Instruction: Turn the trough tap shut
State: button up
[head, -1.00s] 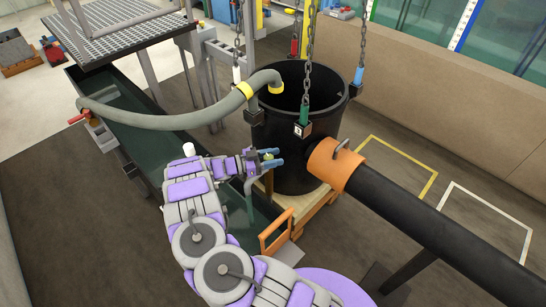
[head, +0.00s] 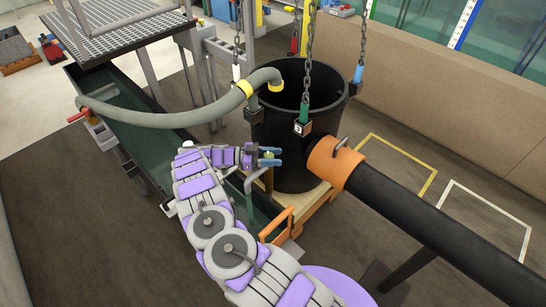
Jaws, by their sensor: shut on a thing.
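My gripper (head: 270,157), with blue fingers, reaches in from the left just in front of the black tub. It is shut on the trough tap, of which only a small pale yellow-green part (head: 268,154) shows between the fingers. The tap's grey-green spout (head: 249,182) bends down over the trough (head: 150,140), a long dark green channel. My fingers and wrist hide most of the tap, so its handle angle cannot be told.
The black tub (head: 285,130) hangs by chains close beyond my gripper. A thick black pipe with an orange collar (head: 334,162) lies to the right. A grey hose (head: 165,122) arches over the trough.

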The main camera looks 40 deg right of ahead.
jog(key=shift+w+r, duration=0.1)
jog(key=o, duration=0.9)
jog(key=shift+o, duration=0.2)
jog(key=shift+r, duration=0.5)
notch_tip(320, 180, up, 3)
jog(key=shift+f+p, duration=0.15)
jog(key=shift+p, duration=0.65)
jog(key=s+a+p, duration=0.1)
jog(key=s+a, duration=0.3)
jog(key=s, duration=0.2)
jog(key=s+a+r+p, duration=0.1)
jog(key=s+a+p, duration=0.1)
jog(key=s+a, duration=0.2)
jog(key=s, duration=0.3)
jog(key=shift+s+a, duration=0.25)
jog(key=shift+a, duration=0.05)
